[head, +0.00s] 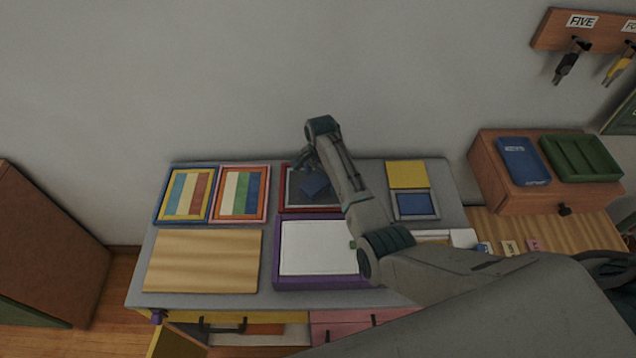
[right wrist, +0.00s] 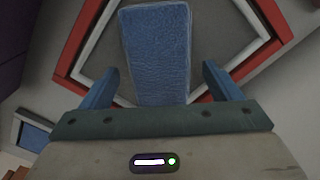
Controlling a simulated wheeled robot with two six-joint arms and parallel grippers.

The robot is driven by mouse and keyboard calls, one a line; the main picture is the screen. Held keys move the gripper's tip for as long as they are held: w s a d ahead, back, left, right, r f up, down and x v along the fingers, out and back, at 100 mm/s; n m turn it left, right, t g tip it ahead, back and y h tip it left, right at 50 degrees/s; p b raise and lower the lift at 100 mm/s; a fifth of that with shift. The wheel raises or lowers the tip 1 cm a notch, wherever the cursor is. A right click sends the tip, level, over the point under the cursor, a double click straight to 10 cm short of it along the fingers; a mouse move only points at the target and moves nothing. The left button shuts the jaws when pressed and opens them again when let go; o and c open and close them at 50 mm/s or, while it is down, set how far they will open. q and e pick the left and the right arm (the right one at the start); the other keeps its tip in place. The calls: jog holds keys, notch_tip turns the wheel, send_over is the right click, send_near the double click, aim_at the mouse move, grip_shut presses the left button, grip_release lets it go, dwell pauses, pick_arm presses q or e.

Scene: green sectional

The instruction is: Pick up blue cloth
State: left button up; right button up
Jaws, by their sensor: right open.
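The blue cloth (head: 315,186) lies in the red-framed tray at the back middle of the grey table. In the right wrist view the cloth (right wrist: 157,52) is a long textured blue strip, its near end hidden behind my gripper body. My right gripper (head: 304,160) reaches over the red-framed tray (head: 291,207), and my arm hides part of it. In the right wrist view my right gripper (right wrist: 158,90) is open, one finger on each side of the cloth, with gaps between. My left gripper is not in view.
A purple-framed white tray (head: 318,247) is in front, and a wooden board (head: 203,261) is at left. The wall is close behind.

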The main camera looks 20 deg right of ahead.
jog(key=c, duration=1.2)
jog(key=shift+o, duration=0.2)
